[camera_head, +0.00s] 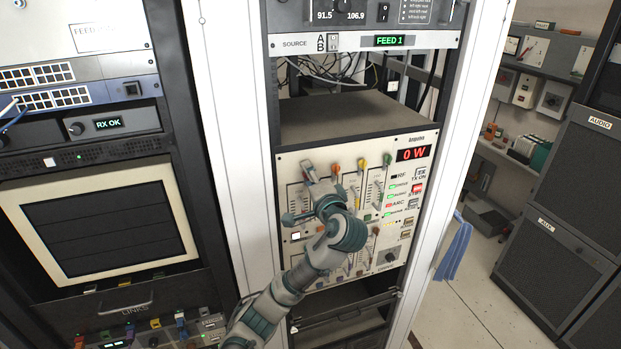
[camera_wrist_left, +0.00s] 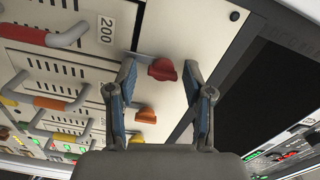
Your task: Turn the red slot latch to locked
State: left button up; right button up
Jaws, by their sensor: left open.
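The red slot latch (camera_wrist_left: 162,69) is a small red knob on the cream rack panel, near the panel's edge in the left wrist view. My left gripper (camera_head: 299,195) is open in front of the panel's left side. In the left wrist view, the left gripper's fingers (camera_wrist_left: 160,72) stand on either side of the red latch, with gaps visible. I cannot tell how deep the fingertips reach. My right gripper is not in view.
An orange latch (camera_wrist_left: 146,116) sits close to the red one, with another beyond it. A red handle (camera_wrist_left: 22,33) and an orange handle (camera_wrist_left: 50,103) stick out of the slots alongside. A dark opening (camera_wrist_left: 262,90) lies beyond the panel edge. The display (camera_head: 413,154) reads 0 W.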

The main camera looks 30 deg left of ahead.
pick_arm(q)
jog(key=v, duration=1.2)
jog(key=shift+w+f, duration=0.2)
